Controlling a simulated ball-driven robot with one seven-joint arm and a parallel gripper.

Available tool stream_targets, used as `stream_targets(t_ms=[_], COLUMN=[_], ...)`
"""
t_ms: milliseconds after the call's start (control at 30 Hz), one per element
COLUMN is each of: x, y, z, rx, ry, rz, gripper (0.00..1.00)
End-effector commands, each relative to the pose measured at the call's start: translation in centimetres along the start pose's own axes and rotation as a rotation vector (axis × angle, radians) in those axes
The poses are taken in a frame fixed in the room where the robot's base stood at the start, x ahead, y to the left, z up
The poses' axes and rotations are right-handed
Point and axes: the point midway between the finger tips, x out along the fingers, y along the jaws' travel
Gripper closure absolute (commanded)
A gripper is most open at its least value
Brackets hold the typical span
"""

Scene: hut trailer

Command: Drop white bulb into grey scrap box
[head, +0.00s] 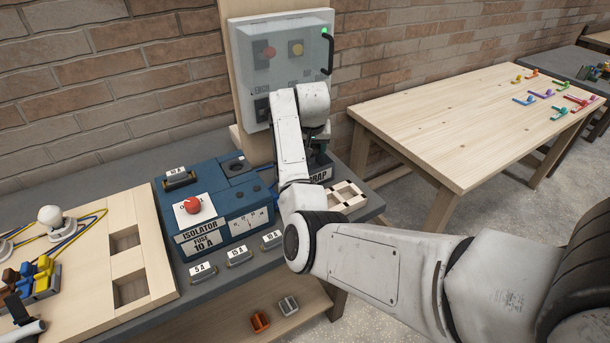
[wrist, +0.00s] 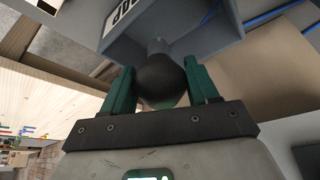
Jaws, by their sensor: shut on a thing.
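My gripper (wrist: 160,80) is shut on a round bulb (wrist: 160,72) with a grey stem, held between its two green fingers. The bulb looks dark in the wrist view, so I cannot confirm that it is white. The grey scrap box (wrist: 195,43) is just beyond the fingertips, with the bulb's stem pointing at it. I cannot tell whether the stem is inside the rim. In the head view, the box's label (head: 321,173) shows beside my arm, which hides most of the box and the gripper. Another bulb, white (head: 50,216), sits in a holder at left.
A blue isolator unit (head: 215,205) with a red knob stands left of my arm, with a wooden compartment tray (head: 345,196) at right. A grey panel box (head: 285,60) rises behind. A wooden table (head: 450,125) with coloured pieces stands further right.

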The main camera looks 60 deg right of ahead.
Motion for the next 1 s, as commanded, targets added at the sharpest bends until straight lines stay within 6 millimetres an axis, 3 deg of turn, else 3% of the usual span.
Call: stream_targets(t_ms=[33,200,567,600,900,1000], x=[1.1,2.5,2.7,2.8,2.8,2.8], y=[0.0,0.0,0.0,0.0,0.0,0.0], z=[0.5,1.0,1.1,1.1,1.1,1.1], rx=[0.0,0.0,0.0,0.0,0.0,0.0], ry=[0.0,0.001,0.001,0.001,0.0,0.0], rz=[0.0,0.0,0.0,0.0,0.0,0.0], gripper=[0.71,0.71,0.71,0.39,0.11,0.11])
